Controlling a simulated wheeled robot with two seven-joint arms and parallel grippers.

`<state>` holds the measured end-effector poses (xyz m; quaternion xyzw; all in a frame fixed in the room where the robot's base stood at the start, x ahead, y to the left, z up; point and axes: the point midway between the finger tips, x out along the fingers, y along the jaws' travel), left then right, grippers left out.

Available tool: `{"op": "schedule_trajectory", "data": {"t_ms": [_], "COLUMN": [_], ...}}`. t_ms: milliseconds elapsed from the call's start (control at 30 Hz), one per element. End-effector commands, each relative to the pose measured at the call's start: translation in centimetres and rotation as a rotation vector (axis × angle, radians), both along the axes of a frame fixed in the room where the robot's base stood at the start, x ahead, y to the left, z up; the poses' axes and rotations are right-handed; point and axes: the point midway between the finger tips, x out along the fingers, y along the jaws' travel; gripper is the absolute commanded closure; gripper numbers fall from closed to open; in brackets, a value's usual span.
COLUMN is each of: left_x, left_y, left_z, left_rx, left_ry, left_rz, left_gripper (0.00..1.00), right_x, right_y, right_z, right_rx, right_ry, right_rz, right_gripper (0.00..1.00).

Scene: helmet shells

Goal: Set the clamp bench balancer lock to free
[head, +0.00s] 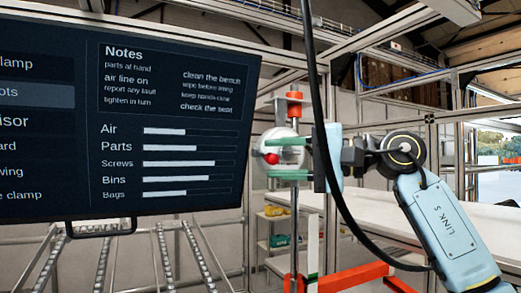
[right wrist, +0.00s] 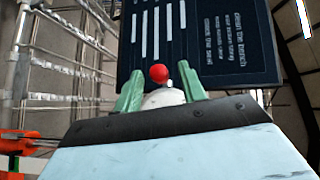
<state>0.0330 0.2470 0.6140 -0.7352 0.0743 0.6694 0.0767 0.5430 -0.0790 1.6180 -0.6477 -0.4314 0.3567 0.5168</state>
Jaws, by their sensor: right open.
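The balancer shows in the head view as a pale round body (head: 264,147) on an upright metal pole. A red ball knob (head: 271,158), apparently the lock's, sticks out at its front. My right gripper (head: 279,158) comes in from the right, its green fingers open above and below the knob. In the right wrist view, the red knob (right wrist: 158,73) stands between the two green fingers of my right gripper (right wrist: 160,80), with visible gaps on both sides. The pale body (right wrist: 163,99) is partly hidden by the gripper. My left gripper is out of view.
A dark screen (head: 120,180) with notes and bars fills the left, close to the balancer. An orange collar (head: 294,95) sits on the pole above. A black cable (head: 322,120) hangs in front of my right wrist. An orange frame (head: 360,276) is below.

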Motion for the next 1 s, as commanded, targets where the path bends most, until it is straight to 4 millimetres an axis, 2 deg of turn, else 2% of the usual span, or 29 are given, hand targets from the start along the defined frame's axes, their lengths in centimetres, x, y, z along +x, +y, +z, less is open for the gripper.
{"op": "schedule_trajectory", "data": {"t_ms": [100,233,633,933,1000], "left_x": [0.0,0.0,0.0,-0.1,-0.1], "left_y": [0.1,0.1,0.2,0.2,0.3], "left_z": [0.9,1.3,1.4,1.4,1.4], "left_rx": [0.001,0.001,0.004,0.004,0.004], "left_ry": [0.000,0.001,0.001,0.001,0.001], "left_rz": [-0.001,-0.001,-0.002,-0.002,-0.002], "left_gripper": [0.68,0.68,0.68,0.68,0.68], "right_x": [0.7,1.3,1.5,1.5,1.5], "right_y": [1.9,3.1,3.8,3.8,3.7], "right_z": [0.2,0.0,-0.1,-0.1,-0.1], "right_rx": [0.002,0.001,0.001,0.001,0.001], "right_ry": [0.000,0.002,0.000,0.000,0.000], "right_rz": [0.002,0.001,-0.001,-0.001,-0.001], "right_gripper": [0.59,0.59,0.59,0.99,1.00]}}
